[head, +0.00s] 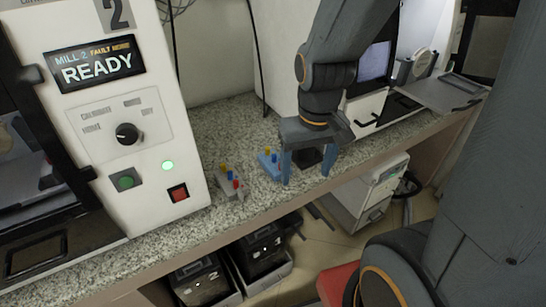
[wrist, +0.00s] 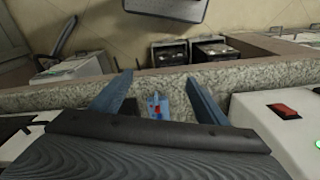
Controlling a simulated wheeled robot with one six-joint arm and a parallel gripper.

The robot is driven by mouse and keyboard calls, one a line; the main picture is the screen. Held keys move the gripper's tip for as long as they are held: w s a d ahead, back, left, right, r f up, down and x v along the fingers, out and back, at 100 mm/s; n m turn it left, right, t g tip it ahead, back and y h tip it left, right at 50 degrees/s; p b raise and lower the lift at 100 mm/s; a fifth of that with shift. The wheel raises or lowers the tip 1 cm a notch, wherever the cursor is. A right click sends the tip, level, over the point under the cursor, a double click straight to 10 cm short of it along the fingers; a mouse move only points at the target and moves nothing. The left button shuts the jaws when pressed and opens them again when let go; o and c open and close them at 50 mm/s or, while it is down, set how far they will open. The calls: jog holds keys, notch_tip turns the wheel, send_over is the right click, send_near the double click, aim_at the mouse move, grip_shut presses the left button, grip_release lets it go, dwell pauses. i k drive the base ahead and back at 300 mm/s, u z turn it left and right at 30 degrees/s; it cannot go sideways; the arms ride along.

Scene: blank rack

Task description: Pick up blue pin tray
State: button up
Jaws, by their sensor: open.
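The blue pin tray (head: 268,163) lies on the speckled counter, with small coloured pins standing in it. In the wrist view the tray (wrist: 153,107) shows between the two fingers, with a red pin and blue parts visible. My gripper (head: 308,177) is open and points down at the counter, just right of the tray in the head view. In the wrist view my gripper (wrist: 160,85) has its fingers spread wide on either side of the tray. The head view does not show clearly how high the fingertips are above the counter.
A grey pin tray (head: 231,184) with coloured pins sits left of the blue one, near the mill (head: 100,120) with its READY display. The counter (head: 225,125) is clear behind the trays. Black bins (head: 262,252) stand below the counter's front edge.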

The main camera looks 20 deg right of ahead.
aim_at(265, 162)
jog(key=k, duration=0.5)
jog(key=z, duration=1.15)
jog(key=i, duration=0.75)
jog(key=u, duration=1.7)
